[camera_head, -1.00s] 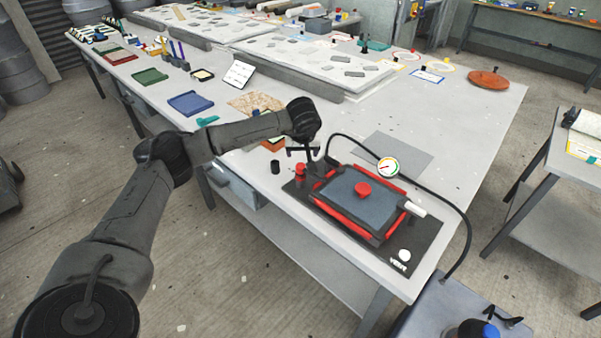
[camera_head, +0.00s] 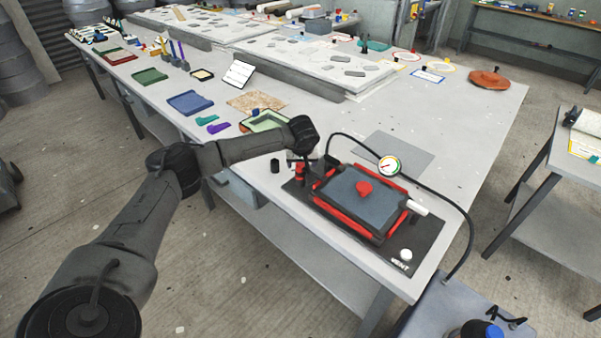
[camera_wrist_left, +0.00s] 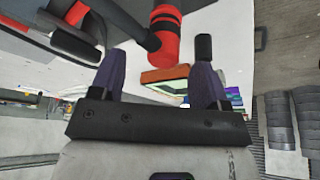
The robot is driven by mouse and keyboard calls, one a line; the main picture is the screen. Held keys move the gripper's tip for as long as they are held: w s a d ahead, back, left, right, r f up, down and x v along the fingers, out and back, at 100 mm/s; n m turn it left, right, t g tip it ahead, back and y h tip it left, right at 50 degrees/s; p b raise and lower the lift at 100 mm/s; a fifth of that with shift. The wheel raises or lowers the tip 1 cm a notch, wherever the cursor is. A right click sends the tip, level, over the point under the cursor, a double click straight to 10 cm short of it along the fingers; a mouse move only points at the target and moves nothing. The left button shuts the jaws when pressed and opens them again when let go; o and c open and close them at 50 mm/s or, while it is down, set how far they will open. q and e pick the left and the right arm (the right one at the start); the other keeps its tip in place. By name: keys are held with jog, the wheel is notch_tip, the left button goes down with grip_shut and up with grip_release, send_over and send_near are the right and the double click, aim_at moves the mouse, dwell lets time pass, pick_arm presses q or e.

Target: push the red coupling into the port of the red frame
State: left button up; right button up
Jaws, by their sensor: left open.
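The red coupling (camera_head: 300,172), a red cylinder with a black band, stands at the left end of a black base plate; it also shows in the left wrist view (camera_wrist_left: 165,38). A dark tube runs up to it there. The red frame (camera_head: 386,232) surrounds a blue-grey panel with a red knob (camera_head: 363,188) on top. My left gripper (camera_head: 300,158) is at the coupling, partly hidden by its own wrist. In the left wrist view its dark fingers (camera_wrist_left: 160,80) are apart, with the coupling beyond and between them. I cannot make out the port. My right gripper is not in view.
A black cylinder (camera_head: 275,166) stands just left of the coupling. A black hose (camera_head: 437,187) arches behind the frame, near a round gauge (camera_head: 389,166). A green tray (camera_head: 265,121) lies behind my left wrist. The table's front edge is close.

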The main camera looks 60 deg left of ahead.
aim_at(301, 164)
pick_arm(q)
jog(key=shift+f, duration=0.1)
jog(key=shift+b+x, duration=0.7)
jog(key=shift+x, duration=1.9)
jog(key=shift+s+a, duration=0.1)
jog(key=shift+s, duration=0.05)
jog(key=c, duration=1)
jog(key=shift+c, duration=0.2)
notch_tip(301, 164, up, 4)
jog(key=shift+r+p, duration=0.1)
jog(key=shift+p, duration=0.45)
jog(key=d+r+p, duration=0.2)
jog(key=d+r, duration=0.5)
jog(key=d, duration=0.4)
jog(key=shift+d, duration=0.35)
